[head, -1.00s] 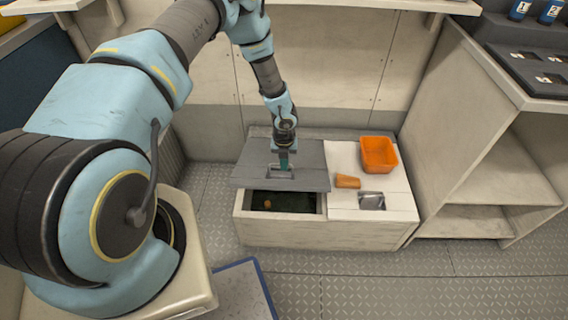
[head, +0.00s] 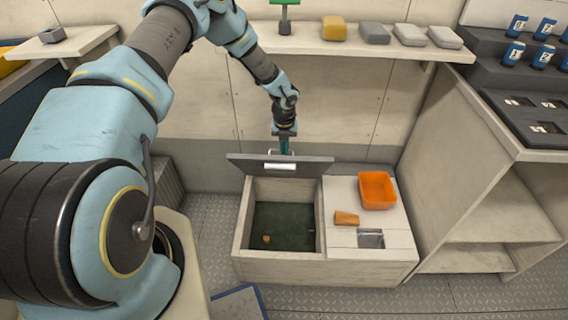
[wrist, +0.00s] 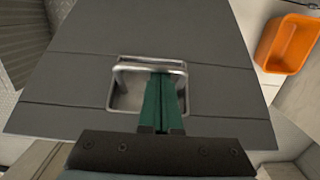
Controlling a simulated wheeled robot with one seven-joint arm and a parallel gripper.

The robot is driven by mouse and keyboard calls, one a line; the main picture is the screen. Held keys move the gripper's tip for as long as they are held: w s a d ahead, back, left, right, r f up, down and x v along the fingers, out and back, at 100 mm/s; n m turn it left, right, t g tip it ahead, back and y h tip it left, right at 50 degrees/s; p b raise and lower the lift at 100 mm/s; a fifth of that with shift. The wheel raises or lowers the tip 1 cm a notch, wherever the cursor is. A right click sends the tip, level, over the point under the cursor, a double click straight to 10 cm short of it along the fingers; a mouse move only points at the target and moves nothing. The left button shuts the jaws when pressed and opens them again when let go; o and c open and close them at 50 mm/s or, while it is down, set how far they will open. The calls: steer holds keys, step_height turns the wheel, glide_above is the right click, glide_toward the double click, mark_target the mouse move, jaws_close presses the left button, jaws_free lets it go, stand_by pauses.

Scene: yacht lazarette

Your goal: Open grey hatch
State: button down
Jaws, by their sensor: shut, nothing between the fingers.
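The grey hatch (head: 312,166) is swung up at the back of the left half of the white locker (head: 275,268). Its opening shows a dark green inside with a small orange object (head: 266,239) on the bottom. My gripper (head: 284,150) is at the hatch's handle (head: 280,166). In the wrist view the green fingers of my gripper (wrist: 161,84) are shut together and reach through the metal loop handle (wrist: 125,68), with nothing pinched between them. The grey hatch panel (wrist: 205,40) fills most of that view.
An orange bin (head: 377,190) and an orange block (head: 346,218) sit on the fixed white lid, beside a small metal recess (head: 370,238). A shelf (head: 365,48) with several items runs behind. A white cabinet (head: 463,150) stands at right.

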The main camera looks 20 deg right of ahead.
steer(key=shift+w+d+r, duration=0.3)
steer(key=shift+w+r, duration=0.05)
steer(key=shift+w, duration=0.25)
steer(key=shift+w+d+r, duration=0.3)
steer(key=shift+w, duration=0.3)
